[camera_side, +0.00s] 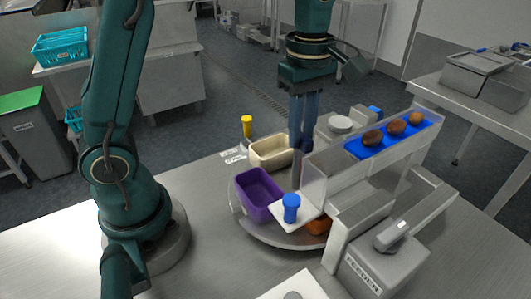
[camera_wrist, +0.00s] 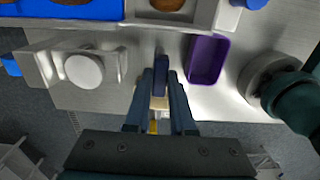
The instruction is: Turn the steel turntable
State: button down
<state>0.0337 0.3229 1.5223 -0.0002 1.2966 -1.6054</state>
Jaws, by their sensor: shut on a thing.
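The round steel turntable (camera_side: 262,234) lies on the bench and carries a purple bin (camera_side: 259,196), a cream bin (camera_side: 270,151) and an orange-brown bin (camera_side: 319,226) mostly hidden by the chute. My gripper (camera_side: 299,158) points down over the turntable, between the cream bin and the chute. In the wrist view, my gripper (camera_wrist: 160,83) is shut on a narrow dark upright piece, apparently the turntable's post (camera_wrist: 161,64); its lower end is hard to see. The purple bin (camera_wrist: 208,60) shows just right of the fingers, and the cream bin is mostly hidden behind them.
A clear-sided chute (camera_side: 330,170) with a blue tray (camera_side: 358,148) of brown dates stands close right of my gripper. A blue knob (camera_side: 291,208) on a white plate overhangs the turntable. A yellow knob (camera_side: 247,126) stands behind.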

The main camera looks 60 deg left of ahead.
jog(key=shift+r, duration=0.1)
jog(key=c, duration=0.8)
grip_release()
jog(key=shift+o, duration=0.2)
notch_tip(320, 180, up, 4)
jog(key=shift+r, duration=0.5)
